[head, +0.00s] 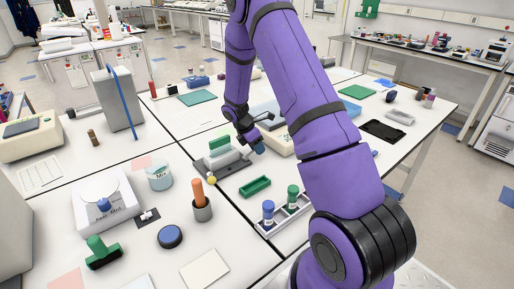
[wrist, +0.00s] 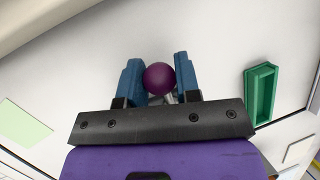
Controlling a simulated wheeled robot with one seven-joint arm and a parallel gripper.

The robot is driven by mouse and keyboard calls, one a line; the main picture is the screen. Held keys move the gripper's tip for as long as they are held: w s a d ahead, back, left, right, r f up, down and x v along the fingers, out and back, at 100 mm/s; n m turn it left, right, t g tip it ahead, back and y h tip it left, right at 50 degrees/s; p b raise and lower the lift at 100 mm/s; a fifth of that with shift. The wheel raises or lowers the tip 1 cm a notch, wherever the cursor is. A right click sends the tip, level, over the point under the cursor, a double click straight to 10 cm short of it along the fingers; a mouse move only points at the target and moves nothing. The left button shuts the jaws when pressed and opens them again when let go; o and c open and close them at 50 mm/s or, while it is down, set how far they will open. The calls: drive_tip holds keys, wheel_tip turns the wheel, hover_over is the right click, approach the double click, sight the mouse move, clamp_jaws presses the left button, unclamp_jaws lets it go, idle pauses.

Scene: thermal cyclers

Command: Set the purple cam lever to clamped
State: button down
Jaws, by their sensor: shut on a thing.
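The purple cam lever shows in the wrist view as a round dark purple knob (wrist: 158,78), with a bit of grey metal below it. My gripper (wrist: 158,80) has its two blue fingers on either side of the knob, shut on it. In the head view my gripper (head: 258,147) is low over the far part of the table, to the right of a grey block with a green top (head: 221,152). The knob is hidden there. The lever's arm and base are mostly hidden, so I cannot tell its angle.
A green tray (head: 255,187) lies in front of my gripper; it also shows in the wrist view (wrist: 262,92). A yellow ball knob (head: 211,180) stands by the grey block. A rack with blue- and green-capped tubes (head: 284,217) is nearer. A beige device (head: 280,143) sits just right of my gripper.

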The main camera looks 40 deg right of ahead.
drive_tip(key=m, duration=0.1)
drive_tip(key=s+m+g+y, duration=0.1)
drive_tip(key=m, duration=0.1)
drive_tip(key=shift+s+a+m, duration=0.1)
drive_tip(key=shift+s+m, duration=0.2)
drive_tip(key=m, duration=0.1)
drive_tip(key=s+m+y, duration=0.1)
drive_tip(key=m, duration=0.1)
drive_tip(key=shift+s+a+m+g, duration=0.3)
drive_tip(key=shift+a+g, duration=0.1)
drive_tip(key=m+y, duration=0.1)
drive_tip(key=s+a+m+y, duration=0.1)
drive_tip(key=m, duration=0.1)
drive_tip(key=shift+s+a+m, duration=0.1)
drive_tip(key=shift+m, duration=0.2)
drive_tip(key=shift+s+a+m+y, duration=0.2)
drive_tip(key=shift+a+m+y, duration=0.2)
drive_tip(key=shift+m, duration=0.45)
drive_tip(key=shift+s+a+m+y, duration=0.15)
drive_tip(key=shift+a+m+y, duration=0.2)
drive_tip(key=shift+m, duration=0.5)
drive_tip(key=c, duration=0.8)
unclamp_jaws()
